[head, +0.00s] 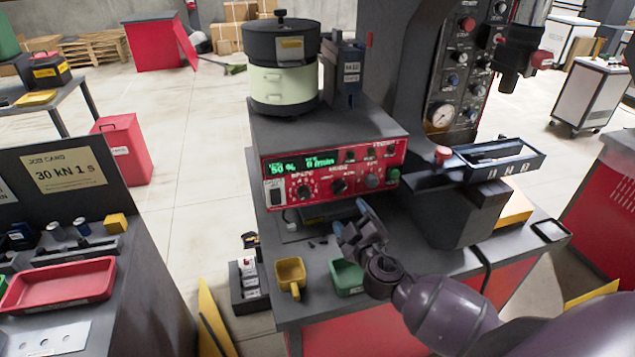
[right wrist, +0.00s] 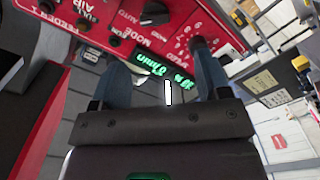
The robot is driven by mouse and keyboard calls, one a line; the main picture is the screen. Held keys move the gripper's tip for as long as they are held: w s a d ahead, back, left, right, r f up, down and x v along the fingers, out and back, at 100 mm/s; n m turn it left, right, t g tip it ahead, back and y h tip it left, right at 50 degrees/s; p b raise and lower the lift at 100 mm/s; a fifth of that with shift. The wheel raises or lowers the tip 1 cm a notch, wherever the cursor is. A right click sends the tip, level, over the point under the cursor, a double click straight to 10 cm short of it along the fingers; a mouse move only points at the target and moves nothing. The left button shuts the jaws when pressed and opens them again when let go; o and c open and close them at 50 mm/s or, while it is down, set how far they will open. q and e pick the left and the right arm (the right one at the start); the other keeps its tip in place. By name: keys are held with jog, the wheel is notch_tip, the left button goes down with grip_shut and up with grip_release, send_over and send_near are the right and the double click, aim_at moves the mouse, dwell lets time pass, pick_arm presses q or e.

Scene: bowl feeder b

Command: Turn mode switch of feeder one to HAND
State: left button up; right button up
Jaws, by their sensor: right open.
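The feeder's red control panel (head: 330,160) faces me under the bowl, with a green display reading "50 %". The black mode switch (head: 338,186) sits mid-panel; its pointer is too small to read. In the right wrist view the panel appears upside down, with the mode switch (right wrist: 155,12) at the top near the words "MODE" and "AUTO". My right gripper (head: 362,220) is open and empty, just below and in front of the panel's right half. In the wrist view its two blue fingers (right wrist: 152,75) stand apart with no knob between them. My left gripper is not in view.
Beside the mode switch are the speed knob (head: 304,192) and a green button (head: 393,175). A yellow scoop (head: 290,275) and a green bin (head: 347,275) sit at the bench front. A grey tray (head: 500,158) stands to the right.

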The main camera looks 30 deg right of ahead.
aim_at(340, 191)
jog(key=x, duration=0.5)
jog(key=p+x, duration=0.1)
jog(key=x, duration=0.2)
jog(key=shift+d+r, duration=0.15)
jog(key=shift+d, duration=0.2)
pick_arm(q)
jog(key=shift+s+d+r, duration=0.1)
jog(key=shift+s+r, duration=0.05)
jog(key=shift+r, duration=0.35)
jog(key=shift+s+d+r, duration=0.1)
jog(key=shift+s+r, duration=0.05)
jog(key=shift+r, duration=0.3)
pick_arm(e)
jog(key=shift+x, duration=0.9)
jog(key=shift+s, duration=0.1)
jog(key=shift+c, duration=0.5)
jog(key=c, duration=0.8)
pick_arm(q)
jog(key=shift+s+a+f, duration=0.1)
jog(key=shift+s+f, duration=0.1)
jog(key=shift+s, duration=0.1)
pick_arm(e)
jog(key=shift+c, duration=0.2)
